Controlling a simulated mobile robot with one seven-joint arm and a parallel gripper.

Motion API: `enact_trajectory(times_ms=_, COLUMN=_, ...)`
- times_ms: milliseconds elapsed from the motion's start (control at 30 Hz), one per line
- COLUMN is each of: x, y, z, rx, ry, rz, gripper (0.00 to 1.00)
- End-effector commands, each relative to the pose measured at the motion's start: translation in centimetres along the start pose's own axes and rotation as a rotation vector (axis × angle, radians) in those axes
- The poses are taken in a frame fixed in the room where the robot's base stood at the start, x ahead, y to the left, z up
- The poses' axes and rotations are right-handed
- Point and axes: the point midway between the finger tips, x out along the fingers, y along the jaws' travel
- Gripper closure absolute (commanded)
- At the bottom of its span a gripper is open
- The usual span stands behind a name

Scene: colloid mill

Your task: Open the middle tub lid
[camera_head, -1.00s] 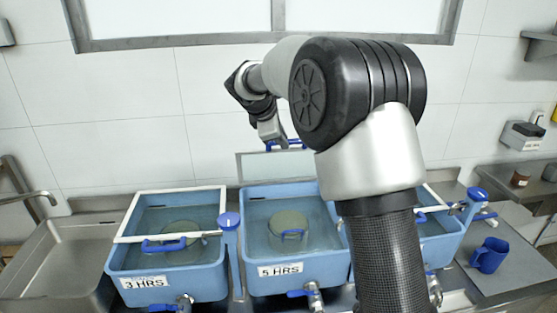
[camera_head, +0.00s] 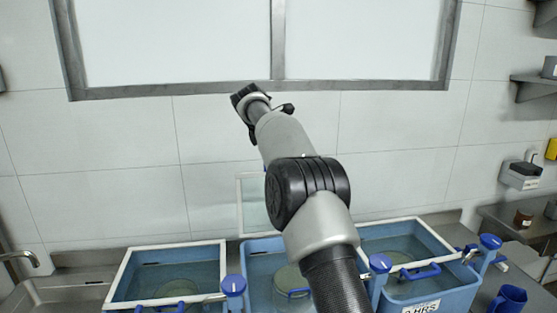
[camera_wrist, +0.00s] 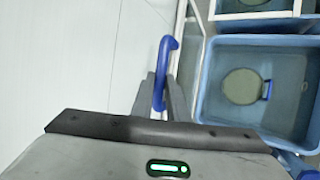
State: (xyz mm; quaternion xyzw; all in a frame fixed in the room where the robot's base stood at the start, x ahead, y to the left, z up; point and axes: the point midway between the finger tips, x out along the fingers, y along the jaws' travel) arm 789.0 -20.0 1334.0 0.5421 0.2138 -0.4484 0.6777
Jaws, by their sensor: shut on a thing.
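The middle tub (camera_head: 262,245) is light blue and stands open, with liquid and a round pale container (camera_head: 288,280) inside. Its lid (camera_head: 252,203), a clear panel in a pale frame, stands raised nearly upright at the tub's back edge, close to the wall. In the wrist view the lid is seen nearly edge-on (camera_wrist: 190,50), beside the open tub (camera_wrist: 210,110). My gripper (camera_wrist: 162,92) is shut on the lid's blue handle (camera_wrist: 165,52). In the head view my arm hides the gripper, the handle and part of the lid and tub.
The left tub (camera_head: 118,285) and right tub (camera_head: 435,292) stand on either side with white-framed lids down. Blue-capped posts (camera_head: 233,284) rise between tubs. The tiled wall (camera_head: 110,130) is close behind. A blue jug (camera_head: 508,299) stands at the right.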

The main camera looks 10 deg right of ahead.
Motion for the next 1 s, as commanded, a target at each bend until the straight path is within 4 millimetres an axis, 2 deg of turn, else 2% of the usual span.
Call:
enact_trajectory(times_ms=500, x=-0.16, y=0.46, z=0.04, rx=-0.002, ry=0.000, rz=0.007, gripper=1.00)
enact_trajectory(times_ms=533, x=-0.17, y=0.47, z=0.04, rx=-0.002, ry=0.000, rz=0.007, gripper=0.81)
enact_trajectory(times_ms=600, x=-0.18, y=0.46, z=0.05, rx=-0.001, ry=0.000, rz=0.007, gripper=0.69)
enact_trajectory(times_ms=900, x=-0.13, y=0.36, z=0.03, rx=0.000, ry=0.000, rz=0.004, gripper=0.67)
enact_trajectory(times_ms=1000, x=-0.66, y=0.39, z=0.04, rx=0.001, ry=0.000, rz=0.005, gripper=0.67)
